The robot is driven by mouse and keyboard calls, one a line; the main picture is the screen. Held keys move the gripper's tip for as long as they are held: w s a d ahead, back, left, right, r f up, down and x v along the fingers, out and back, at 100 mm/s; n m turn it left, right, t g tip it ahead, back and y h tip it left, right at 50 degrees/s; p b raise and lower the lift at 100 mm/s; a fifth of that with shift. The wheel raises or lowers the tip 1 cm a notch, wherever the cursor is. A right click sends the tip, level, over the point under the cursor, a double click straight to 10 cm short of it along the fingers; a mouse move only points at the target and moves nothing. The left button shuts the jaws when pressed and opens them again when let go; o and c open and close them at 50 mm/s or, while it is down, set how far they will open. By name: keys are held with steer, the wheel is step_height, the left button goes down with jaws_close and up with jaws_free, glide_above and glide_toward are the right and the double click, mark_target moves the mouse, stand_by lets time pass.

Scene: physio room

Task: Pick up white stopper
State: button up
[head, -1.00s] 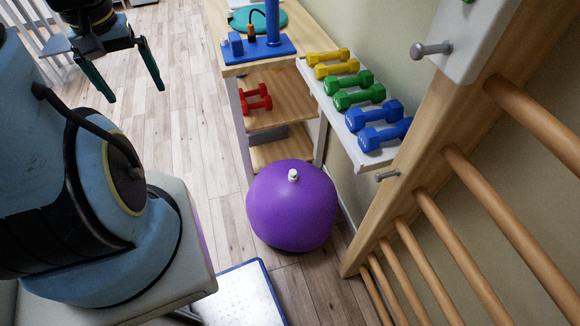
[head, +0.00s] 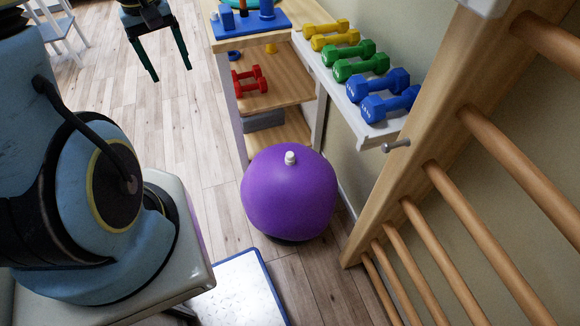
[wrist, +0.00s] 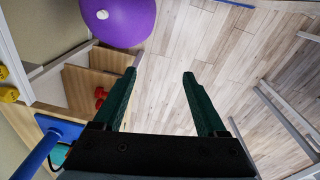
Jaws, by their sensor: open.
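The white stopper (head: 290,158) sits on top of a purple exercise ball (head: 289,200) on the floor, in the middle of the head view. It also shows at the upper left of the wrist view (wrist: 102,14), on the purple ball (wrist: 122,30). My gripper (head: 169,74) is at the upper left of the head view, up and to the left of the ball and well apart from the stopper. In the wrist view its two dark green fingers (wrist: 160,74) are spread wide with nothing between them.
A wooden shelf (head: 282,74) with red dumbbells (head: 249,80) stands behind the ball. A white rack (head: 345,97) holds yellow, green and blue dumbbells. Wooden wall bars (head: 470,200) rise at the right. A blue-edged white panel (head: 240,290) lies in front.

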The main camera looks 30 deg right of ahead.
steer(key=w+d+f+n+b, duration=0.1)
steer(key=d+f+b, duration=0.4)
steer(key=d+f, duration=0.3)
steer(key=w+d+f+n+b, duration=0.1)
steer(key=w+d+f+b, duration=0.1)
steer(key=d+f+b, duration=0.6)
steer(key=n+g+y+b, duration=0.1)
steer(key=b, duration=0.5)
glide_above(290, 154)
step_height(290, 154, down, 18)
steer(key=f, duration=0.5)
steer(key=shift+s+a+b, duration=0.15)
steer(key=shift+s+b, duration=0.1)
steer(key=shift+b, duration=0.15)
steer(key=f, duration=0.5)
steer(key=shift+w+f, duration=0.1)
steer(key=shift+w, duration=0.2)
jaws_close()
